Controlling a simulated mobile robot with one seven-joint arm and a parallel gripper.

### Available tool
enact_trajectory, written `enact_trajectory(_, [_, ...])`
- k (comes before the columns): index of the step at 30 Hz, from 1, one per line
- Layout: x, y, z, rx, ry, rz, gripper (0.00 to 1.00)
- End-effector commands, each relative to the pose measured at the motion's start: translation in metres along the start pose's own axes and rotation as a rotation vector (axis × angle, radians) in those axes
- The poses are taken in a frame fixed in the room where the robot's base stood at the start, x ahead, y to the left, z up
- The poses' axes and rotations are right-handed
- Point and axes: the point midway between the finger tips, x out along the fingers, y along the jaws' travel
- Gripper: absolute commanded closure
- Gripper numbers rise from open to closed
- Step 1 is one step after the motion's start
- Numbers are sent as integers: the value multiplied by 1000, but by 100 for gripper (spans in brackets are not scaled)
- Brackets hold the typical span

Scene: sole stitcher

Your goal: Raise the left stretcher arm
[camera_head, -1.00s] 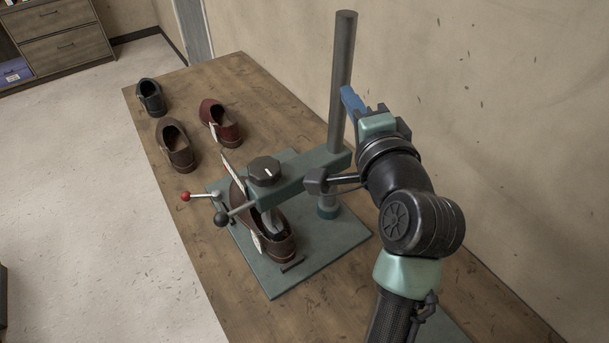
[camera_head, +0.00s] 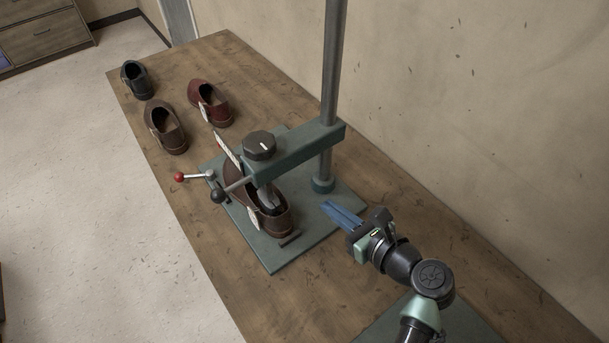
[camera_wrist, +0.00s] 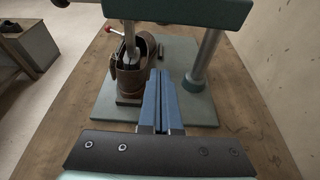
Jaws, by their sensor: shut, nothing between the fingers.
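The stitcher's green upper arm (camera_head: 295,148) reaches left from a grey column (camera_head: 330,90). A black dial (camera_head: 259,146) sits on it. A brown shoe (camera_head: 279,222) stands below it on the green base plate (camera_head: 322,232). At the left are a red-knobbed lever (camera_head: 179,178) and a black-knobbed lever (camera_head: 218,195). Pale strips (camera_head: 227,150) show beside the shoe. I cannot tell which part is the left stretcher arm. My gripper (camera_head: 328,207) is shut and empty, right of the shoe, near the column foot. Its blue fingers (camera_wrist: 164,78) show in the wrist view, apart from the shoe (camera_wrist: 131,75).
A wooden table (camera_head: 230,65) carries the stitcher. A black shoe (camera_head: 136,80), a brown shoe (camera_head: 165,128) and a red shoe (camera_head: 209,104) stand at the far left. A wall (camera_head: 480,100) bounds the right side. Table left of the plate is clear.

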Motion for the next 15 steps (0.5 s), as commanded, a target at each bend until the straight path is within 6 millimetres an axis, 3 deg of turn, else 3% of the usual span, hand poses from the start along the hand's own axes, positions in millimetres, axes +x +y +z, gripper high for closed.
enact_trajectory(7, [20,0,0,-3,0,3,100])
enact_trajectory(15, [77,0,0,-5,1,3,100])
